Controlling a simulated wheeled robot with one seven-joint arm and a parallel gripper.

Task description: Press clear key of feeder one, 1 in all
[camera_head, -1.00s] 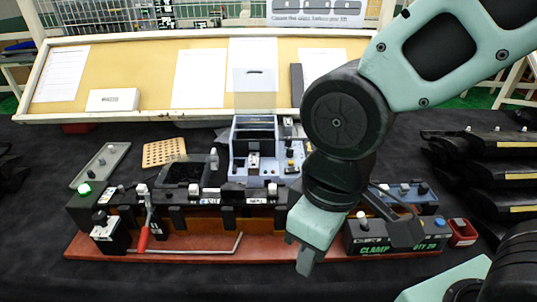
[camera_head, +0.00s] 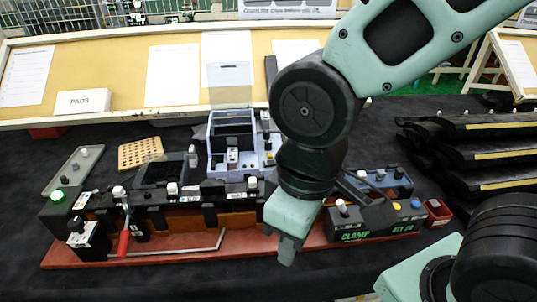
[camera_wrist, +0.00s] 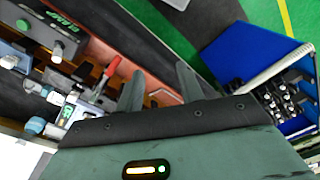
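A blue-grey unit (camera_head: 215,150) with compartments and small knobs stands behind the fixture rail, left of my gripper in the head view. I cannot tell whether it is feeder one, and no clear key can be read. My gripper (camera_head: 287,253) points down in front of the rail, over the red-brown base plate. In the wrist view its two fingers (camera_wrist: 159,76) stand apart with nothing between them.
Black trim parts (camera_head: 470,155) are stacked at right. A blue bin (camera_wrist: 250,70) shows in the wrist view.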

